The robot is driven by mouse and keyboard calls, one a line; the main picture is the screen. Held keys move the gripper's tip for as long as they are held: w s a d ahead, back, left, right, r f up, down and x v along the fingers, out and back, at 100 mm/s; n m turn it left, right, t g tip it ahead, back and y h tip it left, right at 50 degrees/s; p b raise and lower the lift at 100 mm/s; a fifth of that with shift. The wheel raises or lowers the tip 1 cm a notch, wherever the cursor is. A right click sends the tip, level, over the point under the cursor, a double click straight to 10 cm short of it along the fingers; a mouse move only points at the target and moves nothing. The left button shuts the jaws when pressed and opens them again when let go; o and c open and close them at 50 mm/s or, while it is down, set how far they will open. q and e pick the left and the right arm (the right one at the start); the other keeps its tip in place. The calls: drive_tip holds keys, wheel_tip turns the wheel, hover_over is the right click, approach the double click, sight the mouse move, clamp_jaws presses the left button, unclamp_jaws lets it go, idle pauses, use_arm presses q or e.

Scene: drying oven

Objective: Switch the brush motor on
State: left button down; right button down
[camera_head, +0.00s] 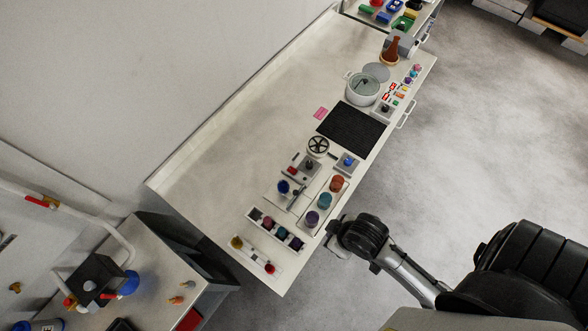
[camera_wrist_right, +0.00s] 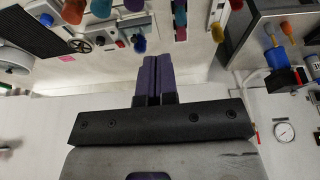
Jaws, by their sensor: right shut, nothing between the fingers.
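The brush motor is not labelled, so I cannot tell which part it is. A small grey box with a dark knob (camera_head: 308,163) and a red part (camera_head: 292,171) beside it sits on the white bench. A grey box with a blue knob (camera_head: 347,161) is to its right. A dark blue round piece (camera_head: 284,187) lies just below the red part. My right gripper (camera_head: 338,238) is at the bench's front edge, apart from these boxes. In the right wrist view its purple fingers (camera_wrist_right: 160,82) are shut together and empty. My left gripper is in neither view.
Orange, teal and purple cups (camera_head: 325,200) stand between the boxes and my right gripper. A rack of coloured pieces (camera_head: 277,230) is nearer. A spoked handwheel (camera_head: 318,146) and black mat (camera_head: 351,129) lie beyond. The bench's wall side (camera_head: 215,165) is clear.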

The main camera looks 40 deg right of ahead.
drive_tip(key=w+a+f+n+g+y+b, duration=0.1)
drive_tip(key=w+a+f+n+b, duration=0.4)
drive_tip(key=w+f, duration=0.4)
drive_tip(key=n+g+h+b, duration=0.2)
drive_tip(key=n+g+b, duration=0.2)
drive_tip(key=n+b, duration=1.15)
hover_over(295, 172)
drive_tip(key=w+b, duration=0.2)
wheel_tip(295, 172, down, 3)
drive_tip(key=m, duration=0.3)
drive_tip(key=shift+n, duration=0.25)
drive_tip(key=shift+a, duration=0.1)
drive_tip(key=f, duration=0.4)
drive_tip(key=s+f, duration=0.1)
drive_tip(key=f, duration=0.3)
drive_tip(key=f+b, duration=0.1)
drive_tip(key=f, duration=0.3)
drive_tip(key=shift+s+d, duration=0.2)
drive_tip(key=shift+s, duration=0.05)
drive_tip(key=shift+s+f, duration=0.1)
drive_tip(key=shift+f, duration=0.85)
